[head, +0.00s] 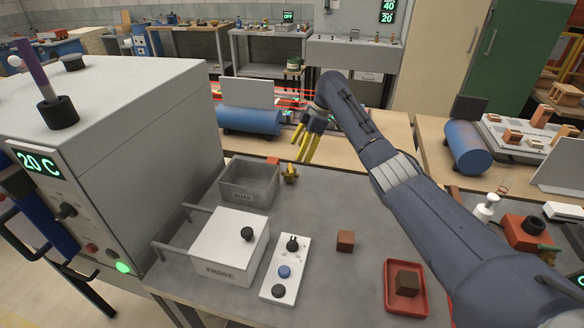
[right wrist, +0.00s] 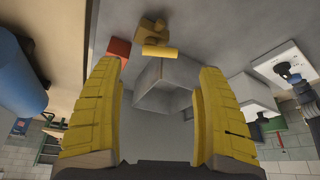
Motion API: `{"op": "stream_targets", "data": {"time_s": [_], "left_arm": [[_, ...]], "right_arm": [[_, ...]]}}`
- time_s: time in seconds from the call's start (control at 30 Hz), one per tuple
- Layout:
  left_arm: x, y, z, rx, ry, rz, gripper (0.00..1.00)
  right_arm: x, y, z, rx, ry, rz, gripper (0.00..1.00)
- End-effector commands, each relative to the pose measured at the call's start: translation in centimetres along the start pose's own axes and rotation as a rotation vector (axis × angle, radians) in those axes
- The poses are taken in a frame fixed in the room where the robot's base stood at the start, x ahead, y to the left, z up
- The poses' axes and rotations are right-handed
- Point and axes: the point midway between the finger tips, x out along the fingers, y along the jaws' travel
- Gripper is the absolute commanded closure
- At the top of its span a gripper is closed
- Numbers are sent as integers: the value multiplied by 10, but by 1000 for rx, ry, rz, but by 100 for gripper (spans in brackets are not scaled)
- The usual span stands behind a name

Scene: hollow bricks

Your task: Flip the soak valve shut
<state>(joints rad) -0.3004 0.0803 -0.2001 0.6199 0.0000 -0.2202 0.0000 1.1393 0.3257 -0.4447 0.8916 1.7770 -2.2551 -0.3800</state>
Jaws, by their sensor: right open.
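A brass-yellow valve (head: 290,174) stands at the back edge of the grey bench, just right of the open grey SOAK tank (head: 235,194). In the right wrist view the valve body (right wrist: 151,29) shows at the top, with a yellow lever-like bar (right wrist: 160,51) beside the tank (right wrist: 165,80). My right gripper (head: 304,153) points down just above and behind the valve. Its yellow fingers are spread and nothing is between them; they also frame the right wrist view (right wrist: 158,70). I cannot tell whether a finger touches the valve. My left gripper is not in view.
A white lidded box (head: 222,258) and a white knob panel (head: 278,290) stand in front of the tank. A brown brick (head: 346,240) lies on the bench; another (head: 407,282) is in a red tray (head: 391,302). A tall grey cabinet (head: 150,130) stands left. A red block (right wrist: 117,47) is near the valve.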

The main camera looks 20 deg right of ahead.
Motion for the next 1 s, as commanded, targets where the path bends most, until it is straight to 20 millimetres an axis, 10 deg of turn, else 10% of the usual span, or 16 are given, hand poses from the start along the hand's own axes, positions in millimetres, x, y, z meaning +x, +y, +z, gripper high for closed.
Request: {"op": "stream_targets", "data": {"time_s": [0.4, 1.0], "left_arm": [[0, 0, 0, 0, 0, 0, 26], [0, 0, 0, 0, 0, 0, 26]], "right_arm": [[61, 0, 0, 1, 0, -1, 26], [76, 0, 0, 0, -1, 1, 26]]}}
